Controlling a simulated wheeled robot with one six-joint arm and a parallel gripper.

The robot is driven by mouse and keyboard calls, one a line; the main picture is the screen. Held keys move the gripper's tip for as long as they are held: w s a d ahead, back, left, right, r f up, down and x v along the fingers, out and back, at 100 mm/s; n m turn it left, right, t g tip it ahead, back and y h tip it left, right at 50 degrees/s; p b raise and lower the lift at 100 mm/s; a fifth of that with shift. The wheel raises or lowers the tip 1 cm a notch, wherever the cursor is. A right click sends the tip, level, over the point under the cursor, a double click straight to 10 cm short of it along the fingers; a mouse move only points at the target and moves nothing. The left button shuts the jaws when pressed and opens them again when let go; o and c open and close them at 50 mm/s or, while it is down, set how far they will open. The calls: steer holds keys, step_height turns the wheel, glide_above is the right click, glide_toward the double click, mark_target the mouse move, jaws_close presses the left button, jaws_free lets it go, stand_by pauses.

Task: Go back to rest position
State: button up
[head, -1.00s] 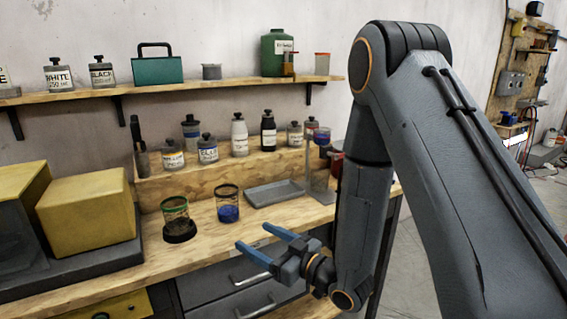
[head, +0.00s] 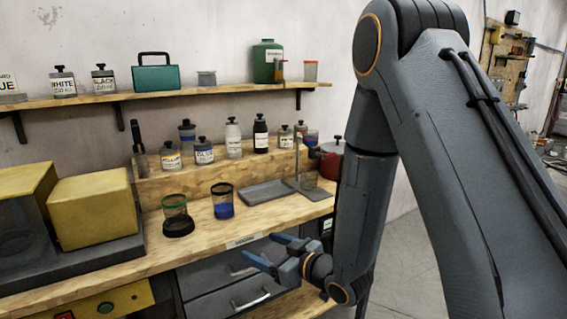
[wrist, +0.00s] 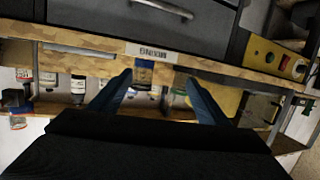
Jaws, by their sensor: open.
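My gripper (head: 267,253) is open and empty, with its two blue fingers apart. In the head view it hangs in front of the workbench (head: 150,262), near the drawers and below the benchtop. My arm rises from it on the right side of the picture. In the wrist view the two fingers of my gripper (wrist: 155,88) point toward the bench edge, with nothing between them.
A beaker of blue liquid (head: 222,203), a green-rimmed beaker (head: 175,212) on a dark base and a grey tray (head: 268,193) stand on the benchtop. Drawers (head: 225,285) are close behind my gripper. Open floor (head: 408,250) lies to the right.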

steer(key=s+d+f+m+g+h, duration=0.1)
steer(key=s+d+m+g+h, duration=0.15)
steer(key=d+h, duration=0.45)
steer(key=s+d+f+m+g+h, duration=0.1)
steer(key=d+m+h, duration=0.15)
steer(key=d, duration=0.85)
steer(key=s+d+r+m+g, duration=0.1)
steer(key=s+d+m+g, duration=0.1)
steer(key=s, duration=0.6)
steer(key=s+d+r+m+g+h, duration=0.1)
steer(key=s+d+g, duration=0.3)
steer(key=s, duration=0.5)
steer(key=shift+s+r+m, duration=0.25)
steer(key=shift+m, duration=0.65)
steer(key=shift+d+g+h, duration=0.1)
steer(key=shift+g+h, duration=0.15)
